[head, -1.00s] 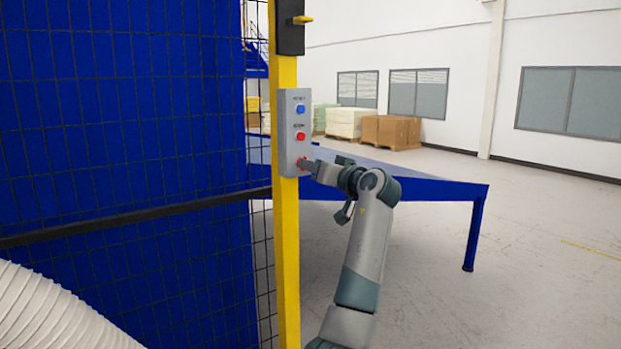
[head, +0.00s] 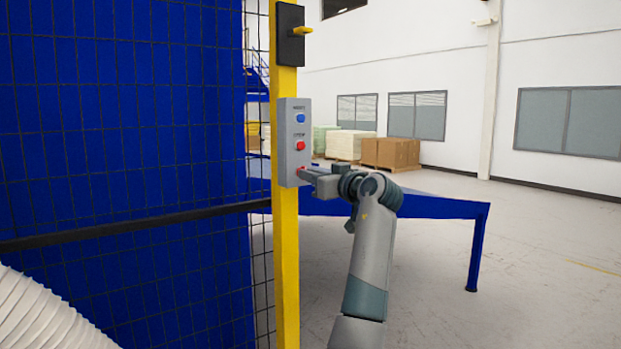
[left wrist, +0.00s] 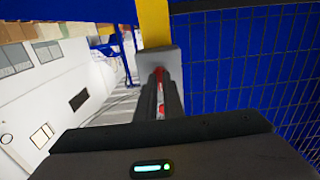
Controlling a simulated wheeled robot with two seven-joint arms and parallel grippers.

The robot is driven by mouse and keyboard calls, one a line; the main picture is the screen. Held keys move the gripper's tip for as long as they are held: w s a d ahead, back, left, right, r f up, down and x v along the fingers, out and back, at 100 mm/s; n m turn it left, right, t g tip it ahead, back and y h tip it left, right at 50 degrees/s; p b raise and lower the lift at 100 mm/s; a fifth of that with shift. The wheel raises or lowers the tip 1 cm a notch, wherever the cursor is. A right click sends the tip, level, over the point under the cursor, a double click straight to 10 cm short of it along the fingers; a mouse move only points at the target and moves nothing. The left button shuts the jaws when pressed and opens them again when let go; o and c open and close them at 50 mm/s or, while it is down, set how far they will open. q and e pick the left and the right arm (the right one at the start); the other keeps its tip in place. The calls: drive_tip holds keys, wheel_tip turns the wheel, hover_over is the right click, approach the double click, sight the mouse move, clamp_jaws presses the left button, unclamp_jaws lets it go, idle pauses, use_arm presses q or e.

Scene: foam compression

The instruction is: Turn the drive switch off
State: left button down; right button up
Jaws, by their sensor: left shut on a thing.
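A grey control box (head: 293,150) is fixed to the yellow post (head: 287,240). It carries a blue button (head: 301,118), a red button (head: 300,146) below it, and a red drive switch (head: 302,168) at the bottom, mostly hidden by my gripper. My left gripper (head: 307,175) reaches in from the right and is shut on the drive switch at the box's lower end. In the left wrist view, the red switch (left wrist: 159,73) shows between the fingertips in front of the grey box (left wrist: 158,57). The switch's exact angle cannot be told. My right gripper is not in view.
Wire mesh fencing with a blue panel (head: 130,120) stands left of the post. A blue table (head: 440,205) stands behind my arm. Open floor lies to the right.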

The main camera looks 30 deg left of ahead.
use_arm(q)
drive_tip(key=shift+f, duration=0.15)
drive_tip(key=c, duration=1.9)
unclamp_jaws()
